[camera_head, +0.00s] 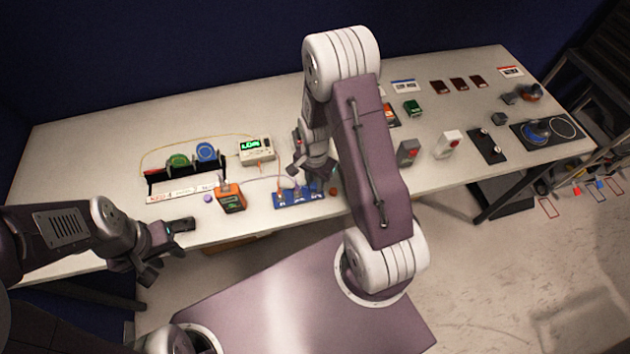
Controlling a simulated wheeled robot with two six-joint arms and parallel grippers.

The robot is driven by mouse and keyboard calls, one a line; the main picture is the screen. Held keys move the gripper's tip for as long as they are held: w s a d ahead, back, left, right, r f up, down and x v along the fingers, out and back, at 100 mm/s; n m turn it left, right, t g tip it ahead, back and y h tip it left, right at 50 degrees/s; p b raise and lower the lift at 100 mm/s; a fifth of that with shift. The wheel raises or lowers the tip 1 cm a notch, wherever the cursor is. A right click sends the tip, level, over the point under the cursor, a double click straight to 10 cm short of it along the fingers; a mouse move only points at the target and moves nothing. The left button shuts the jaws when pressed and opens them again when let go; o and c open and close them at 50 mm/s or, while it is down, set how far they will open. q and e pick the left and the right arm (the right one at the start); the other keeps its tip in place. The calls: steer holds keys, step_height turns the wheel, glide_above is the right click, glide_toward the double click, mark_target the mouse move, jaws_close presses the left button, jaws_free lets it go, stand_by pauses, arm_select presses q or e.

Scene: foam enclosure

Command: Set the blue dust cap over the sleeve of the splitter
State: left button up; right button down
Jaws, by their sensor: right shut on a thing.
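The splitter (287,200) looks to be the blue block with small fittings along it, at the table's front edge near the middle. My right gripper (318,187) points down at the right part of this block, very close above it. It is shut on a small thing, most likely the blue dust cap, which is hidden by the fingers. I cannot tell whether that thing touches a sleeve. My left gripper (166,250) is low at the front left edge of the table, away from the splitter. Its jaws are dark, and their opening is unclear.
An orange handheld device (230,198) and a small purple cap (208,198) lie left of the splitter. A small orange-brown piece (333,191) lies right of it. Behind are a meter with a green display (257,150) and a rack of coloured reels (180,161). The back left is clear.

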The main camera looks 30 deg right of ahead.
steer(key=shift+f+b, duration=0.3)
steer(key=shift+f, duration=0.2)
steer(key=c, duration=1.1)
jaws_free()
steer(key=shift+c, duration=0.2)
step_height(320, 180, up, 9)
steer(key=shift+b, duration=0.3)
steer(key=shift+r, duration=0.1)
steer(key=shift+a, duration=0.1)
